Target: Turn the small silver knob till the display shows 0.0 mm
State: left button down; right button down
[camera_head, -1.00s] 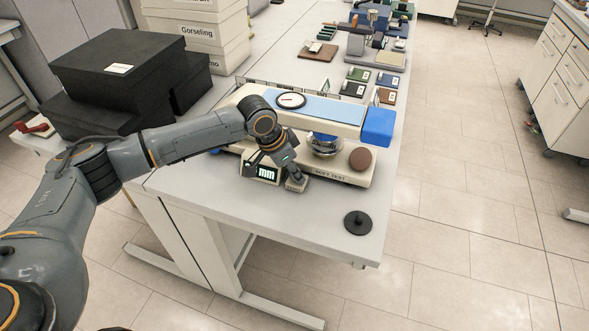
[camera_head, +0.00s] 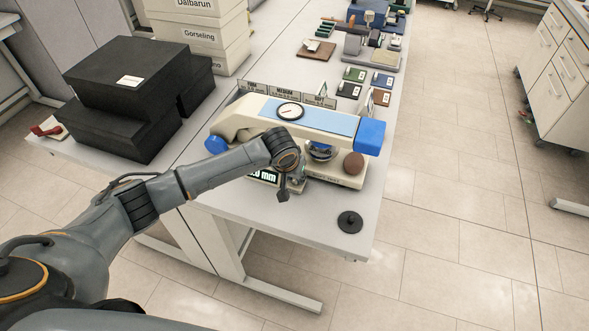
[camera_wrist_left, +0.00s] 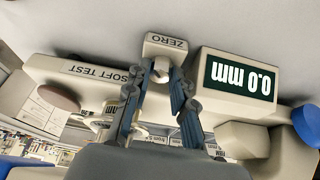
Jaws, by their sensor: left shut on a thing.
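The small silver knob (camera_wrist_left: 160,67) sits on a beige block marked ZERO (camera_wrist_left: 166,42), seen upside down in the left wrist view. My left gripper (camera_wrist_left: 161,77) is shut on the knob, with one finger on each side. In the head view the left gripper (camera_head: 293,186) is at the front of the beige tester (camera_head: 232,122), and the knob is hidden behind it. The display (camera_wrist_left: 238,79) reads 0.0 mm, upside down in the wrist view. In the head view the display (camera_head: 265,177) is partly covered by my arm.
A brown rounded pad (camera_head: 353,163) and a blue end block (camera_head: 370,136) are at the tester's right. A black disc with a stub (camera_head: 350,221) lies near the table's front right. Black boxes (camera_head: 125,90) stand at the left. The table front is mostly clear.

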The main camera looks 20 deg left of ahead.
pick_arm(q)
jog(key=shift+n+p, duration=0.3)
jog(key=shift+n, duration=0.1)
jog(key=c, duration=1.4)
grip_release()
jog(key=v, duration=1.2)
jog(key=shift+d, duration=0.25)
